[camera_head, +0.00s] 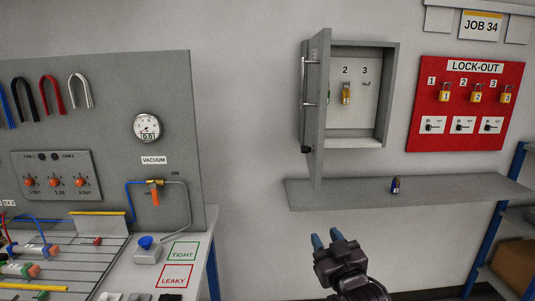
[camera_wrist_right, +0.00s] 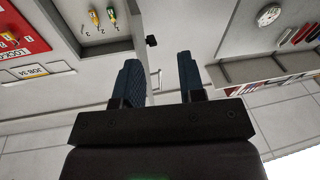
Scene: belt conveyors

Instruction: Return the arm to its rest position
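My right gripper (camera_head: 327,239) is low in the middle of the head view, in front of the wall below the grey shelf. Its two blue fingers stand apart with nothing between them, as the right wrist view (camera_wrist_right: 160,78) also shows. It touches nothing that I can see. My left gripper is not in view. The grey cabinet (camera_head: 391,95) above has its door (camera_head: 318,110) swung open. A yellow item (camera_head: 346,93) hangs under number 2, and the spot under 3 shows only a small hook.
The grey shelf (camera_head: 450,189) holds a small dark blue item (camera_head: 395,185). The red lock-out board (camera_head: 465,105) carries yellow padlocks. The vacuum bench (camera_head: 130,272) stands at left and a blue-framed rack (camera_head: 495,225) at right. Space around the gripper is clear.

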